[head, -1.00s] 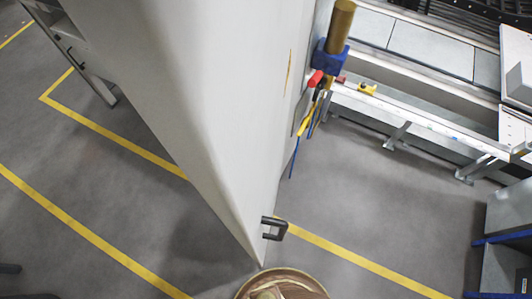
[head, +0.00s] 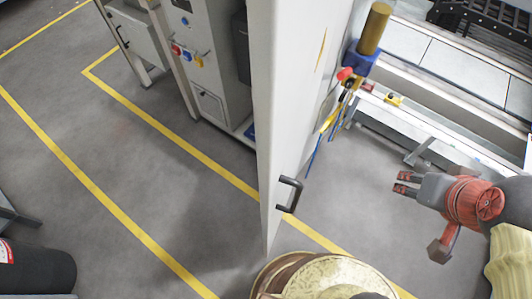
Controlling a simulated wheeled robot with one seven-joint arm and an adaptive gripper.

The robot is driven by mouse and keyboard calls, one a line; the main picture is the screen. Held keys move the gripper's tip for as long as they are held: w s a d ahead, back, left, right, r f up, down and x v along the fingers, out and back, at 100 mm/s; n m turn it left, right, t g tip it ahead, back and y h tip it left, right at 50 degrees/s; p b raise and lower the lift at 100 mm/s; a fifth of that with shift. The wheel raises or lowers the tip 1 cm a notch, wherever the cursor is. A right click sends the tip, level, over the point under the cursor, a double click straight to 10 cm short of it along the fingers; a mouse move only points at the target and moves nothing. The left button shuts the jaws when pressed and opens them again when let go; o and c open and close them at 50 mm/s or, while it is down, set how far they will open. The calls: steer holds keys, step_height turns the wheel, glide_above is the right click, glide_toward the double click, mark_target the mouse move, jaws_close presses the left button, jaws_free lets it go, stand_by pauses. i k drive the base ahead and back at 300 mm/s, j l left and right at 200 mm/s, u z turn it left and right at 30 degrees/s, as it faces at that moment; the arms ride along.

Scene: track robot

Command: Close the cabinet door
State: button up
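The cabinet door (head: 273,115) is a tall light-grey panel in the middle of the head view. I see it nearly edge-on, standing out over the floor. A black D-shaped handle (head: 291,194) is on its right-hand face, near the lower end in the picture. My gripper (head: 402,183) is to the right of the handle, with a clear gap between them. Its two dark fingers point left, stand apart, and hold nothing. The red and grey wrist is behind it. The cabinet body and the door's hinge side cannot be made out clearly.
A grey machine (head: 208,60) with coloured switches stands left of the door. Tools (head: 335,115) hang on the door's right side, below a blue holder (head: 359,58). A metal rail bench (head: 440,130) lies at the upper right. Grey floor with yellow lines (head: 170,125) is open at left.

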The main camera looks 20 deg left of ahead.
mark_target(290, 41)
steer(key=u, duration=1.05)
steer(key=k+j, duration=0.1)
steer(key=j, duration=0.35)
steer(key=k+j+u, duration=0.1)
steer(key=j, duration=0.4)
steer(key=k+j, duration=0.1)
steer(key=j, duration=0.35)
steer(key=u, duration=0.05)
